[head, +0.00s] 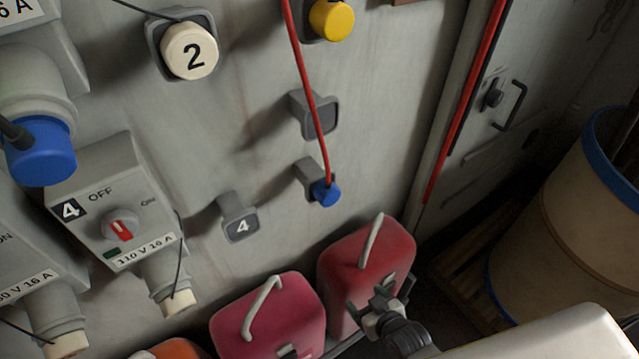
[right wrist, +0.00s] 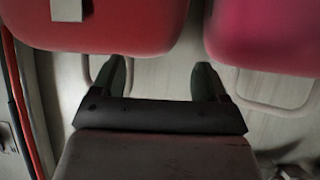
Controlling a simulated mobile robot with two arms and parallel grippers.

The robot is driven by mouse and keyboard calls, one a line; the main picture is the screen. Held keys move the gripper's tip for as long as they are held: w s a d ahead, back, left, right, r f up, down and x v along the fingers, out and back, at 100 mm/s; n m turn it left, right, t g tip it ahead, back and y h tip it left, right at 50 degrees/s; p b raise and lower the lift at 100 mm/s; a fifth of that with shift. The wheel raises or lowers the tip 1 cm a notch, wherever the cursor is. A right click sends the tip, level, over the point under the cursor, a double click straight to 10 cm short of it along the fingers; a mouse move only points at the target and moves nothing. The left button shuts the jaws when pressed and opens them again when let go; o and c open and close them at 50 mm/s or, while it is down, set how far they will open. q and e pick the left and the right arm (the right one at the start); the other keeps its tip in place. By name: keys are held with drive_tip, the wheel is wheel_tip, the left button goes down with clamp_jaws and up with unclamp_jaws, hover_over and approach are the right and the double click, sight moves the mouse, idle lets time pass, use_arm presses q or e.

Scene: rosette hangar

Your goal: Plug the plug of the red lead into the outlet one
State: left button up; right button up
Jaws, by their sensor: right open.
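The red lead (head: 308,85) hangs down the grey wall in the head view. It ends at a blue plug (head: 325,193) seated at a small grey wall holder (head: 308,176). No outlet marked one can be read. A socket box marked 4 (head: 95,205) with a red switch is at lower left, and part of another box with a blue piece (head: 40,150) is above it. My right gripper (head: 381,292) is open, in front of the red canister, below and right of the blue plug. In the right wrist view its fingers (right wrist: 160,78) are apart with nothing between them. My left gripper is not in view.
A red canister (head: 372,255) and a pink-red canister (head: 262,320) stand below the holders. A round cover marked 2 (head: 189,52), a yellow plug (head: 332,19) and a holder marked 4 (head: 239,226) are on the wall. A beige drum (head: 565,220) stands right.

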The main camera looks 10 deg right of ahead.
drive_tip(key=w+a+r+t+y+p, duration=0.1)
drive_tip(key=w+a+r+t, duration=0.15)
drive_tip(key=r, duration=1.05)
drive_tip(key=n+t+y+p, duration=0.1)
drive_tip(key=t+y+p, duration=0.1)
drive_tip(key=t, duration=0.1)
approach(332, 199)
drive_tip(key=w, duration=0.2)
drive_tip(key=shift+s+a+f, duration=0.15)
drive_tip(key=shift+a+f, duration=0.1)
drive_tip(key=shift+a, duration=0.05)
drive_tip(key=shift+b+x, duration=0.4)
drive_tip(key=shift+x, duration=4.15)
drive_tip(key=shift+r, duration=0.1)
drive_tip(key=shift+p, duration=0.5)
